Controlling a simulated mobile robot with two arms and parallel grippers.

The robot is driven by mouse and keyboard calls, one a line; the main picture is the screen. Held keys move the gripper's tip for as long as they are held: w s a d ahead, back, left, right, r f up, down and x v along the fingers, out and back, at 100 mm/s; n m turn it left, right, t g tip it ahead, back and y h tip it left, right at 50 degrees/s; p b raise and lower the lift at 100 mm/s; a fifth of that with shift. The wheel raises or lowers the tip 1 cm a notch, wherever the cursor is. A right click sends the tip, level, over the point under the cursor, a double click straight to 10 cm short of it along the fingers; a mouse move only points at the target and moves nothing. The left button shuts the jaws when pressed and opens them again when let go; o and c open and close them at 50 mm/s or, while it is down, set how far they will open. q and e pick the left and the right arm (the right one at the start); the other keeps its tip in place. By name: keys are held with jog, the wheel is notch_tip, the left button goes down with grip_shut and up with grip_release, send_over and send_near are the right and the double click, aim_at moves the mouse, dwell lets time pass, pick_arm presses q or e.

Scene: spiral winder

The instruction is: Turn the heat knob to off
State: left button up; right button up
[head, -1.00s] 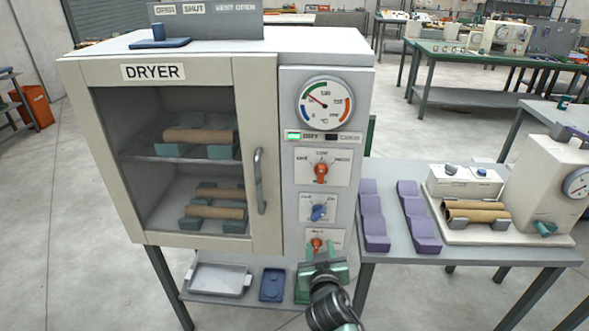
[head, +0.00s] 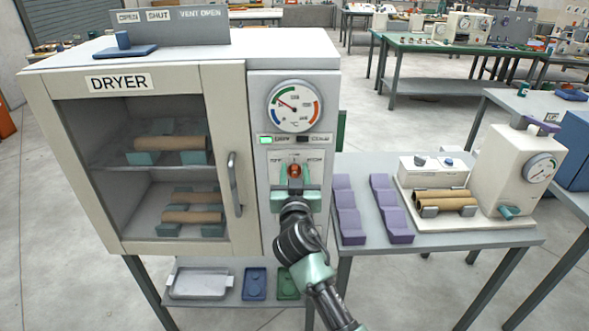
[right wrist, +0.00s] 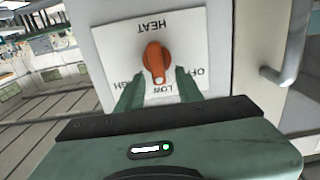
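The orange heat knob (head: 295,170) is on the upper plate of the dryer's control panel. My left gripper is not in view.
The dryer door handle (head: 234,184) stands out left of the panel. The dial gauge (head: 294,106) is above the knob. My right arm covers the lower controls. A side table (head: 440,243) at right carries purple blocks (head: 347,218) and a cream winder (head: 515,175).

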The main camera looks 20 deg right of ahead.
grip_shut()
jog(key=shift+n, duration=0.4)
jog(key=n, duration=0.2)
jog(key=a+n, duration=0.1)
jog(key=n, duration=0.1)
jog(key=shift+w+f+n, duration=0.15)
jog(key=shift+w+n, duration=0.05)
jog(key=shift+n, duration=0.1)
jog(key=n, duration=0.3)
jog(key=shift+a+f, duration=0.2)
jog(key=shift+w+a+f+n, duration=0.1)
jog(key=shift+n, duration=0.75)
jog(key=shift+a+f+n, duration=0.1)
jog(key=shift+n, duration=0.75)
